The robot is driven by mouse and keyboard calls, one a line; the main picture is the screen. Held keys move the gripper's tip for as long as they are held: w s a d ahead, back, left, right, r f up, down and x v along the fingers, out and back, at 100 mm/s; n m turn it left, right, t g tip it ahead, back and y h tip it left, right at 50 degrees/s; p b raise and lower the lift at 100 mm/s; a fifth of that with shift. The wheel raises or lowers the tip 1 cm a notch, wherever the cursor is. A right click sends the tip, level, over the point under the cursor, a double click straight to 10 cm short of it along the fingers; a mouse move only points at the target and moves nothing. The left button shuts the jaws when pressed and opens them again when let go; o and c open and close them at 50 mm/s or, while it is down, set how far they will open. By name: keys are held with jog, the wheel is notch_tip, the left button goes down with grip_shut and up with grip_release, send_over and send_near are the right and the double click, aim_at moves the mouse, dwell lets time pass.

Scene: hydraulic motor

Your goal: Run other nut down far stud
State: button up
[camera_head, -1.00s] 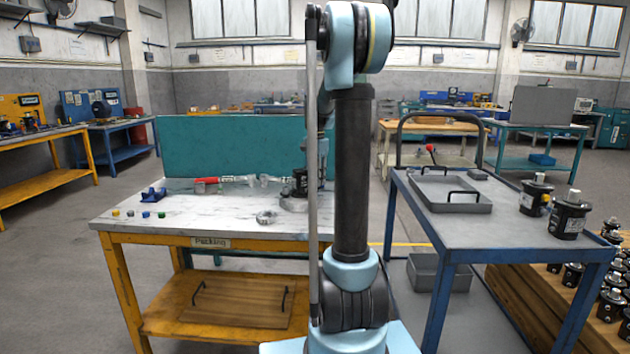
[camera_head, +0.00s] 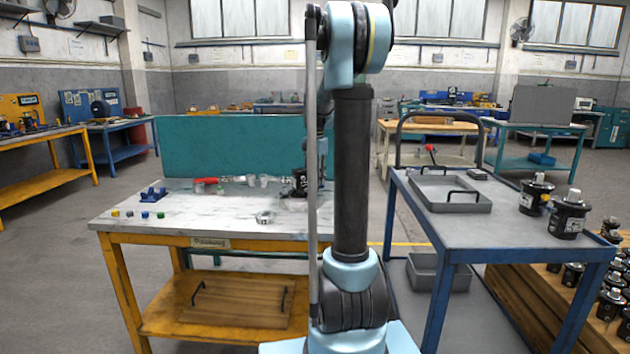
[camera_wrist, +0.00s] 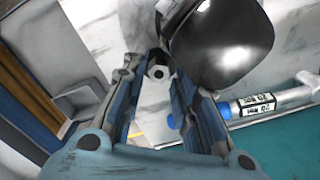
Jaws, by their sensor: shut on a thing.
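A silvery hex nut (camera_wrist: 159,73) shows at the fingertips of my gripper (camera_wrist: 158,80) in the wrist view, and the gripper is shut on it. A dark, glossy rounded motor body (camera_wrist: 222,48) lies right beside the nut and fills the upper right of that view. In the head view the dark motor (camera_head: 300,183) stands at the right of the packing bench, partly hidden behind my arm. The far stud cannot be made out, and I cannot tell whether the nut is on it. My gripper is hidden or too small to make out in the head view.
The marble-topped packing bench (camera_head: 190,222) has a teal back panel (camera_head: 230,148). A red-handled tool (camera_head: 205,182), a blue holder (camera_head: 153,194) and a metal ring (camera_head: 265,217) lie on it. A blue cart (camera_head: 480,238) with a grey tray (camera_head: 455,206) and two motors stands at the right.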

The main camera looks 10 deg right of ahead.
jog(key=shift+s+a, duration=0.2)
jog(key=shift+s, duration=0.05)
grip_shut()
jog(key=m, duration=0.2)
jog(key=shift+m, duration=0.4)
jog(key=shift+o, duration=1.2)
grip_release()
jog(key=shift+m, duration=0.4)
jog(key=shift+o, duration=1.2)
jog(key=shift+w+d, duration=0.2)
jog(key=shift+d, duration=0.05)
jog(key=shift+n, duration=1.8)
